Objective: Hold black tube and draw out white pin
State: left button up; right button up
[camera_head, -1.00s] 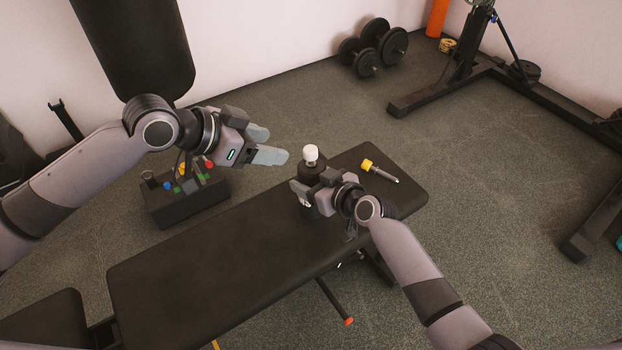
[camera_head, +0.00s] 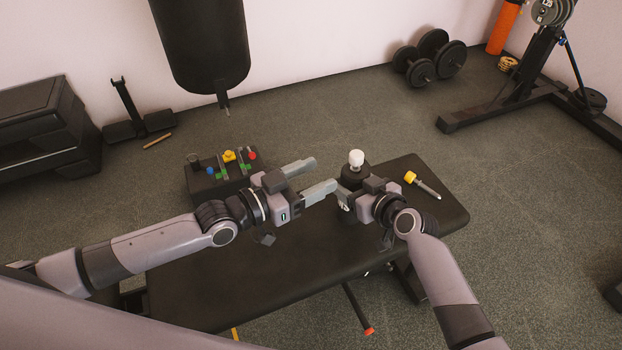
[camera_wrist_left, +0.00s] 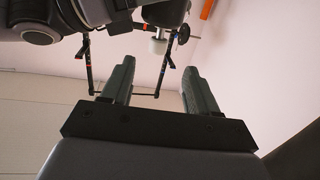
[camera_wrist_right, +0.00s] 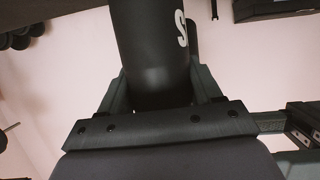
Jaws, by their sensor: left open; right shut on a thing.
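The black tube (camera_head: 355,176) stands upright near the right end of the black bench, and the white pin (camera_head: 356,158) sticks up from its top. My right gripper (camera_head: 346,196) is shut around the tube; the tube's black wall fills the space between the fingers in the right wrist view (camera_wrist_right: 155,60). My left gripper (camera_head: 322,176) is open and empty, just left of the tube, its fingers pointing towards it. In the left wrist view the white pin (camera_wrist_left: 157,46) shows beyond the open fingers, and nothing is between them.
A yellow-handled tool (camera_head: 422,185) lies on the bench (camera_head: 225,290) right of the tube. A dark box (camera_head: 205,188) with coloured knobs stands on the floor behind the bench. A punching bag (camera_head: 200,45) hangs behind. The bench's left part is largely clear.

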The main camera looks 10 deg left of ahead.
aim_at(351, 160)
pick_arm(q)
jog(key=shift+x, duration=5.25)
jog(key=shift+s+d+r, duration=0.1)
grip_shut()
